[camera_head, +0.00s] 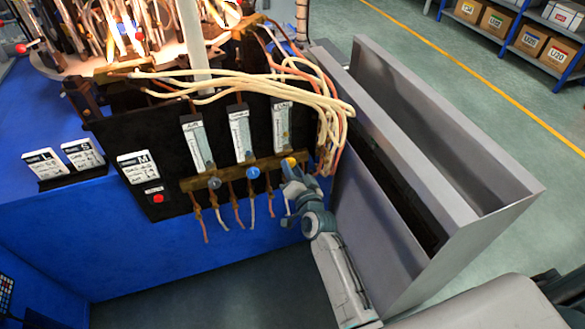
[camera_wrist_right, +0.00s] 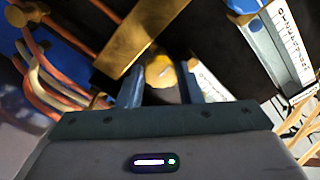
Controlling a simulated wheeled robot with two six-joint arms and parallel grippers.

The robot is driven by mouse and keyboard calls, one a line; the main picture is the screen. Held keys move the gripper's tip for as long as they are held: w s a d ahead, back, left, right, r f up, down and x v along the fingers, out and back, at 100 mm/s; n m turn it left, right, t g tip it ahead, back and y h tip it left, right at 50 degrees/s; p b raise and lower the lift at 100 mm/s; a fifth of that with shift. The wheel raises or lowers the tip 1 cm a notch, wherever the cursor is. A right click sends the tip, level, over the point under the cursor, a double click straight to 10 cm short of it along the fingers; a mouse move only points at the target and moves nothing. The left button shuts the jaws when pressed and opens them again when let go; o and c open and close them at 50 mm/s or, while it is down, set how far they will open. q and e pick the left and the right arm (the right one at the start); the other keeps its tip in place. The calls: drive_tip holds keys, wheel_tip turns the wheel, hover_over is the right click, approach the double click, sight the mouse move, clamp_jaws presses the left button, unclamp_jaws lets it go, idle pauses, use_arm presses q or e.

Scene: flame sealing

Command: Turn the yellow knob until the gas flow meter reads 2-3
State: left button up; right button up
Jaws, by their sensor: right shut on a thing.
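The yellow knob (camera_head: 291,162) sits below the rightmost of three flow meters on the black panel. My right gripper (camera_head: 292,179) is at this knob, with its arm coming up from below. In the right wrist view the yellow knob (camera_wrist_right: 160,72) lies between the two fingers, which are shut on it. The rightmost flow meter (camera_head: 281,124) stands upright above the knob; its label and reading are too small to make out. My left gripper is not in view.
Hoses (camera_head: 330,110) bundle close to the panel's right side. A grey metal bin (camera_head: 420,150) stands right of my arm. Label cards (camera_head: 138,167) and a red button (camera_head: 158,198) are at the left.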

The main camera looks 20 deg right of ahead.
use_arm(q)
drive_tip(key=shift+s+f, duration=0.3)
use_arm(e)
drive_tip(key=shift+m, duration=0.8)
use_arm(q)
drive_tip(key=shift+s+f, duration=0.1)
use_arm(e)
drive_tip(key=o, duration=1)
drive_tip(key=shift+s, duration=0.1)
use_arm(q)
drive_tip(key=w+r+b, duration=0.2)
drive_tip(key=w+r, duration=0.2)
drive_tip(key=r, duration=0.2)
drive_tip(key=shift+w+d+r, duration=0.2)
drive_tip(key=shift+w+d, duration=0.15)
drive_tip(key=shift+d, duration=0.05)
use_arm(e)
drive_tip(key=shift+s+d, duration=0.15)
drive_tip(key=shift+s, duration=5.2)
